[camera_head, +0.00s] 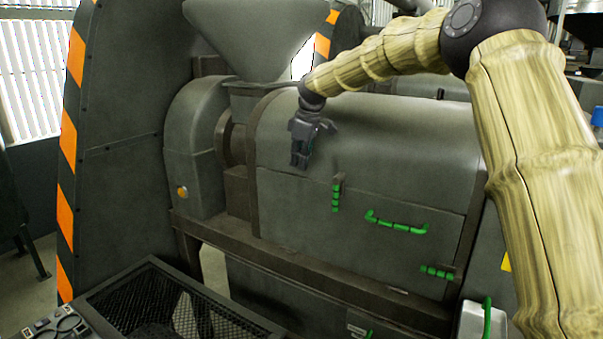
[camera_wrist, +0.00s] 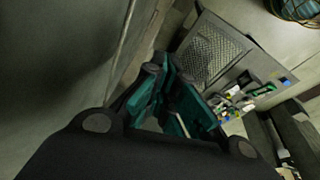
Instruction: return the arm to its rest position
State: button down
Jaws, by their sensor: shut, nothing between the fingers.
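My arm (camera_head: 390,55) reaches in from the right, with a wood-like cover on its links. My gripper (camera_head: 300,158) points down in front of the grey curved cover of the screw expeller (camera_head: 400,125), left of the upper green latch (camera_head: 336,195). Its fingers are together and nothing is between them. In the wrist view the dark and teal fingers of my gripper (camera_wrist: 172,108) show at the middle. I cannot tell how wide the space between my gripper and the cover is.
A green handle (camera_head: 396,222) and a lower green latch (camera_head: 437,272) are on the machine's front. A hopper (camera_head: 255,40) rises above it. A dark mesh-topped tray (camera_head: 92,296) stands at lower left; small items lie beside the mesh in the wrist view (camera_wrist: 232,100). A striped panel (camera_head: 120,150) stands left.

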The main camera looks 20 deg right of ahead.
jog(key=shift+d, duration=0.25)
jog(key=shift+w, duration=0.1)
